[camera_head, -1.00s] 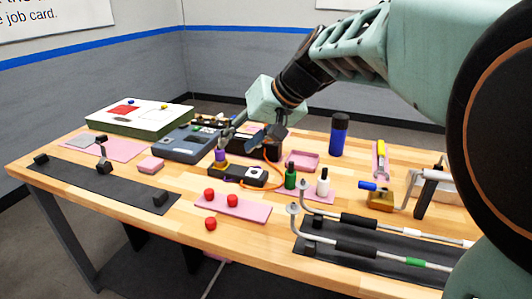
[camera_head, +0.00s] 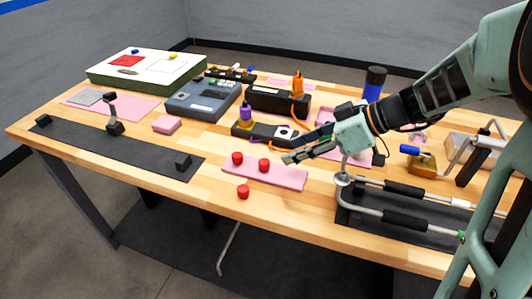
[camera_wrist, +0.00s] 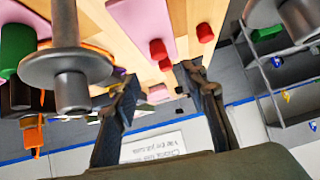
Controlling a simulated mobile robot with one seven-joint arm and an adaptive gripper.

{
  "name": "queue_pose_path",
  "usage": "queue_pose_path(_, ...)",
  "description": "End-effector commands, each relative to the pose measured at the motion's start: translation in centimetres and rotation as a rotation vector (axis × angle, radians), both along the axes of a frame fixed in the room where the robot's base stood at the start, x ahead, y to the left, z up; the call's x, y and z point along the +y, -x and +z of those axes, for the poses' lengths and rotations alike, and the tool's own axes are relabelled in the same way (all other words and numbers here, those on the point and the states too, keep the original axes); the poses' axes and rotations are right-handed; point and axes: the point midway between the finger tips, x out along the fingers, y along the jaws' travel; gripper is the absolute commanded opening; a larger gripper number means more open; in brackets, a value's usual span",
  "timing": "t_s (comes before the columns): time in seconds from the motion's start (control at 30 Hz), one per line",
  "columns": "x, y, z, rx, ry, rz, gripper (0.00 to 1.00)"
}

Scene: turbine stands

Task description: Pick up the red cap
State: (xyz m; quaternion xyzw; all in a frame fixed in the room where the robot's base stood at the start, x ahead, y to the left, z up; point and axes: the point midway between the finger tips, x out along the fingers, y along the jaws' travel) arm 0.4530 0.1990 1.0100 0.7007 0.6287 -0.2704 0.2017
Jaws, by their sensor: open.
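Three red caps are in the head view. One cap (camera_head: 237,158) and a second cap (camera_head: 264,165) stand on a pink mat (camera_head: 290,180); a third cap (camera_head: 243,191) is on bare wood in front of it. My gripper (camera_head: 298,149) is open and empty, reaching in from the right, its fingers pointing left above the mat's back edge, apart from the caps. In the wrist view my gripper (camera_wrist: 160,78) is spread. Two caps (camera_wrist: 157,49) (camera_wrist: 165,64) show on the mat side between the fingers, and one cap (camera_wrist: 205,32) lies off the mat.
Bent metal rods with a grey disc end (camera_head: 343,179) stand at front right, close to my gripper. A black box with a purple plug (camera_head: 246,112) is behind the caps. A blue cylinder (camera_head: 374,84) stands at the back. The table's front edge is near the third cap.

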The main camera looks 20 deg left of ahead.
Motion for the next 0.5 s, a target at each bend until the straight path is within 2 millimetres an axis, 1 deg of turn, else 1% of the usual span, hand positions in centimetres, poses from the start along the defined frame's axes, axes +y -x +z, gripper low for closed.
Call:
queue_pose_path(0.1, -0.5, 0.5, -0.4, -0.039, -0.022, 0.030, 0.40)
queue_pose_path(0.17, -0.3, 0.6, -0.5, -0.050, -0.028, 0.043, 0.40)
queue_pose_path(0.27, 0.6, 0.7, -1.2, -0.058, -0.032, 0.053, 0.40)
queue_pose_path(0.4, 2.4, 0.5, -2.6, -0.058, -0.031, 0.053, 0.40)
queue_pose_path(0.5, 3.3, 0.4, -3.3, -0.059, -0.031, 0.051, 0.40)
